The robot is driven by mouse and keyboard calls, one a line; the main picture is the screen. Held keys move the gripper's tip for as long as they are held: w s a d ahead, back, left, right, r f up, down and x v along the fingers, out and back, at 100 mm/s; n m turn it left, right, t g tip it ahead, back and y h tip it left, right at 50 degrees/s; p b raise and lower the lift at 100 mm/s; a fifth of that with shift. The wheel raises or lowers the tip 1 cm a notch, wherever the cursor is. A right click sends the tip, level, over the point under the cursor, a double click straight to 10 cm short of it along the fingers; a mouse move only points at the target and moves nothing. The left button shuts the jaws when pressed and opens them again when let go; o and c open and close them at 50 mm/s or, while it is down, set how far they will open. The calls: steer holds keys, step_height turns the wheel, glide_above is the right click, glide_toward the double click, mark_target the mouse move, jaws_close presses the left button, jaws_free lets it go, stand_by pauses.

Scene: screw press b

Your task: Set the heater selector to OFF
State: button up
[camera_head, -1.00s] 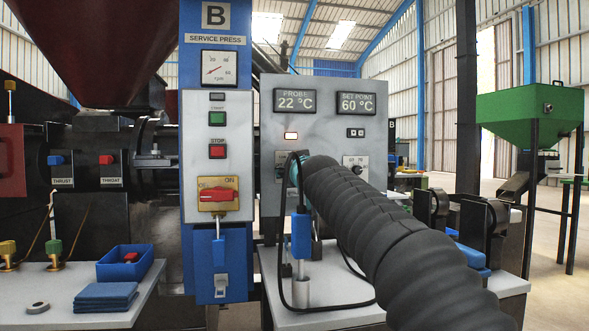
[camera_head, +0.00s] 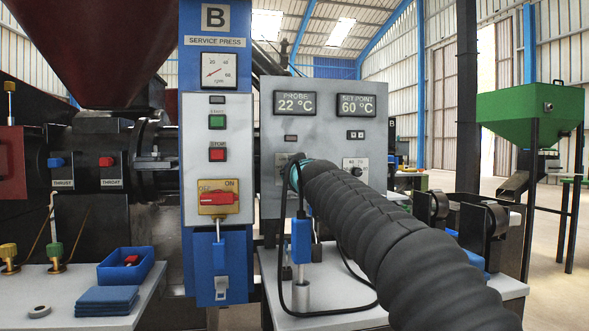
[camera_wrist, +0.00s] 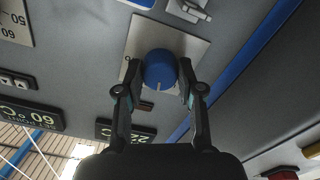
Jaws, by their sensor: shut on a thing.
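In the wrist view a round blue selector knob (camera_wrist: 160,72) sits on a pale square plate (camera_wrist: 188,42). A white pointer mark shows on the knob's lower edge as pictured. My gripper (camera_wrist: 160,67) has one finger on each side of the knob and is closed on it. Most of the plate's lettering is hidden or too small to read. In the head view my arm covers the knob, and only part of its plate (camera_head: 282,159) shows on the grey control box (camera_head: 318,98). The small lamp (camera_head: 291,138) above it is dark.
The box carries a probe display (camera_head: 294,103) reading 22 °C and a set point display (camera_head: 356,105) reading 60 °C. A dial (camera_head: 355,171) is to the right. A blue-handled probe (camera_head: 301,239) with a black cable stands below. A red switch (camera_head: 218,198) is on the left column.

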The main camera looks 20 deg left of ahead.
steer(key=n+p, duration=0.2)
steer(key=n, duration=0.4)
steer(key=shift+r+p, duration=0.15)
steer(key=shift+p, duration=0.25)
steer(key=shift+n+p, duration=0.8)
steer(key=shift+n, duration=3.1)
steer(key=o, duration=1.1)
steer(key=shift+o, duration=0.2)
steer(key=shift+d, duration=0.1)
steer(key=v, duration=1.1)
steer(key=shift+s+d, duration=0.25)
steer(key=shift+s, duration=0.1)
